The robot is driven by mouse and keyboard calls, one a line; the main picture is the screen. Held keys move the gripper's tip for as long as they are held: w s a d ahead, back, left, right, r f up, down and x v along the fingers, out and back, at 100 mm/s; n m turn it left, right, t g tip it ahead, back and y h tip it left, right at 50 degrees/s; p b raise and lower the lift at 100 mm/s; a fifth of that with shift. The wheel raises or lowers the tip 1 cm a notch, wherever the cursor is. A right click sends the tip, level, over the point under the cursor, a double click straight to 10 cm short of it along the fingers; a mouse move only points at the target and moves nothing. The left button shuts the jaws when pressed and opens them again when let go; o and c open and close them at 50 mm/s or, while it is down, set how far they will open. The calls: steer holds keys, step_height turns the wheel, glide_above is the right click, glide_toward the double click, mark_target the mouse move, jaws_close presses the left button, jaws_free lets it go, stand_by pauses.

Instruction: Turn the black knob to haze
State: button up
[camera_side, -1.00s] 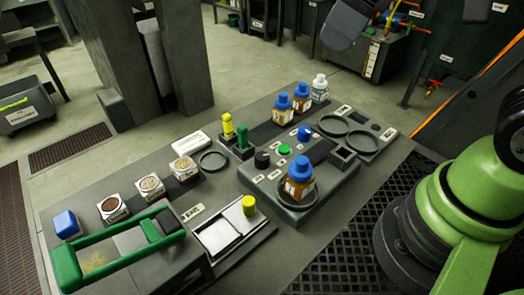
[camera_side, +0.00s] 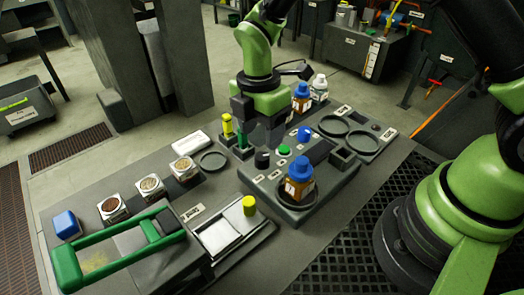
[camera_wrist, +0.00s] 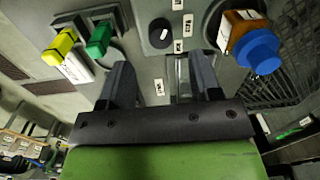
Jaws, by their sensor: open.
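The black knob (camera_side: 262,160) sits on the left part of the grey control panel (camera_side: 256,182). It also shows in the wrist view (camera_wrist: 160,33), top centre, with small white labels beside it that are too small to read. My gripper (camera_side: 262,130) is above and just behind the knob in the side view, pointing down. In the wrist view my gripper (camera_wrist: 160,65) has its two fingers wide apart with nothing between them. The knob lies beyond the fingertips, untouched.
A green button (camera_side: 284,149) and a blue knob (camera_side: 304,133) share the panel. An amber bottle with a blue cap (camera_side: 300,178) stands on its ring. Yellow (camera_side: 228,128) and green (camera_side: 242,141) upright pieces stand close left of my gripper. More bottles (camera_side: 301,98) stand behind.

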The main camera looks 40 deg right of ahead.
mark_target(262, 155)
step_height(262, 155, down, 6)
steer(key=shift+s+r, duration=0.1)
steer(key=shift+s, duration=0.05)
steer(key=c, duration=0.9)
